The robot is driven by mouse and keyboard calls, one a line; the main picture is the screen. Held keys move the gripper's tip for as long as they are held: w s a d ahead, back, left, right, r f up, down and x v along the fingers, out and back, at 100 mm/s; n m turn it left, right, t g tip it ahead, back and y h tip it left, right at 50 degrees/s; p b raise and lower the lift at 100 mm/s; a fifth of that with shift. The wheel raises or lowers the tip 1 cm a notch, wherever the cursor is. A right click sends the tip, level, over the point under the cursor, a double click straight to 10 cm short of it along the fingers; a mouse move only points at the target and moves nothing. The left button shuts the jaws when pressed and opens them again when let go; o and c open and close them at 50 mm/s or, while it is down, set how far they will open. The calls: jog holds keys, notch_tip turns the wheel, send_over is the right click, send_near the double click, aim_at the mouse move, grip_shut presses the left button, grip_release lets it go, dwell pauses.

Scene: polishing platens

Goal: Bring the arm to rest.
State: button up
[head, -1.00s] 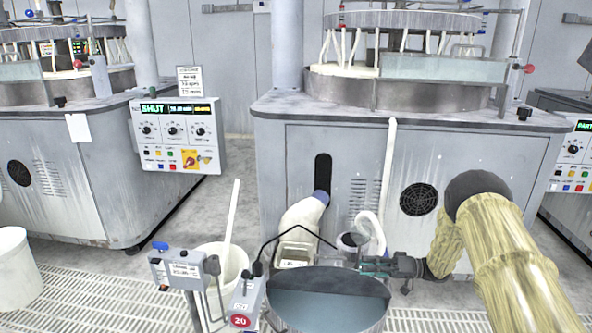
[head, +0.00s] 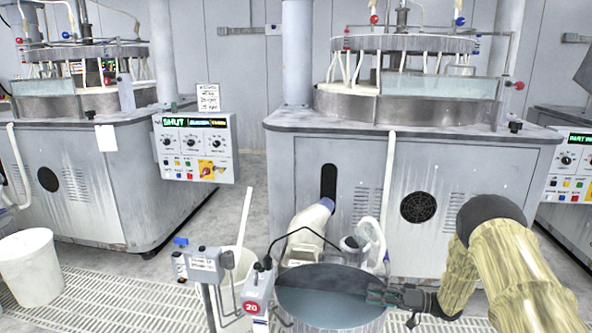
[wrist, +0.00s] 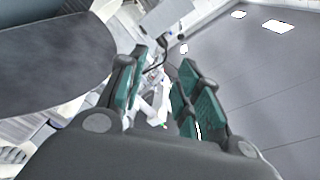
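My gripper (head: 378,297) is at the right side of the round tub (head: 300,318) of grey-blue liquid in the head view, pointing left. It overlaps the tub's right rim in the picture; I cannot tell whether it touches it. My arm reaches in from the right with a pale, stained sleeve. In the wrist view my gripper (wrist: 163,88) shows two green-padded fingers standing apart. Nothing is clearly held between them.
A grey polishing machine (head: 460,165) stands behind the tub, with another machine (head: 110,185) at left. A control box (head: 258,287) on a post stands by the tub's left. A white bucket (head: 28,268) is at far left on the floor grating (head: 110,300).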

jog(key=s+a+f+m+t+h, duration=0.25)
jog(key=s+f+h, duration=0.25)
jog(key=f, duration=0.3)
jog(key=s+a+f+m+t+h, duration=0.2)
jog(key=s+f+m+t+h, duration=0.15)
jog(key=s+f, duration=0.35)
jog(key=s+f+g+h, duration=0.3)
jog(key=s+f, duration=0.1)
jog(key=s, duration=0.9)
jog(key=s+f+g+h, duration=0.4)
jog(key=s+f, duration=0.1)
jog(key=s, duration=0.8)
jog(key=s+d+r+n+g+h, duration=0.1)
jog(key=s+g, duration=0.1)
jog(key=s, duration=0.6)
jog(key=s+d+r+n+g+h, duration=0.1)
jog(key=s+r+g, duration=0.1)
jog(key=s, duration=0.5)
notch_tip(320, 180, up, 21)
jog(key=p, duration=2.1)
jog(key=shift+s, duration=0.35)
jog(key=shift+s+f, duration=0.1)
